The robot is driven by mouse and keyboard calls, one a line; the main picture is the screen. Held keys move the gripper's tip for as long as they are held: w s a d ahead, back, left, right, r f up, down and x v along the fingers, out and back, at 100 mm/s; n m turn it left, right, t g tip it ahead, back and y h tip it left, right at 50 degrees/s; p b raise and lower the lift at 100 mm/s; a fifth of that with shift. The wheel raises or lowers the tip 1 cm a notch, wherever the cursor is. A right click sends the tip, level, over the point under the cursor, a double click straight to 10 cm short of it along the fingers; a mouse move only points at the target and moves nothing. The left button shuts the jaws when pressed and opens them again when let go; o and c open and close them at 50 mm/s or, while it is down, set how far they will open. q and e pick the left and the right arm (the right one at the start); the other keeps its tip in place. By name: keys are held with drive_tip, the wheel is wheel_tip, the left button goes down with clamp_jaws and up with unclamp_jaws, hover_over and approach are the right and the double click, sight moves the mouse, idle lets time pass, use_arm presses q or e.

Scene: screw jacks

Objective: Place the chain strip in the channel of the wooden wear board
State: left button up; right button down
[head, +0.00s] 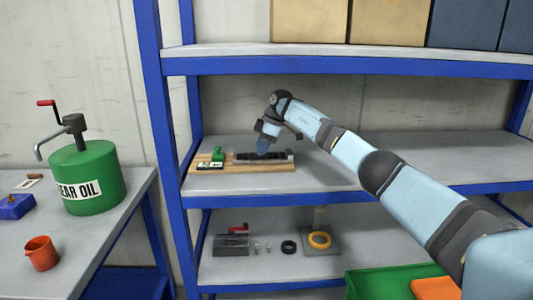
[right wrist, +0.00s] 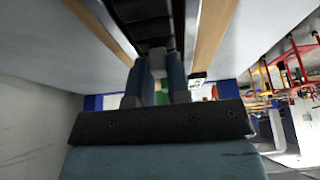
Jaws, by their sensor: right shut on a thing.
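The wooden wear board (head: 250,168) lies on the middle shelf, near its left end. The dark chain strip (head: 280,156) lies along the board's top. In the right wrist view the strip (right wrist: 148,25) runs between the metal-edged walls of the channel, with wood (right wrist: 213,30) on both sides. My right gripper (head: 262,150) points down at the strip and is shut on it. In the wrist view its fingers (right wrist: 158,72) close on a grey part at the strip. Whether the strip touches the channel floor cannot be told. My left gripper is not in view.
A green object (head: 217,154) and a small label (head: 209,165) sit at the board's left end. A blue post (head: 168,130) stands left of it, and the upper shelf (head: 330,65) is overhead. The middle shelf is clear to the right (head: 430,160).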

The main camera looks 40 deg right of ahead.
sight(269, 154)
drive_tip(key=shift+r, duration=0.1)
drive_tip(key=shift+a, duration=0.25)
drive_tip(key=c, duration=1.1)
unclamp_jaws()
drive_tip(key=p+v, duration=0.1)
drive_tip(key=v, duration=0.6)
drive_tip(key=shift+d+r, duration=0.1)
drive_tip(key=shift+r, duration=0.2)
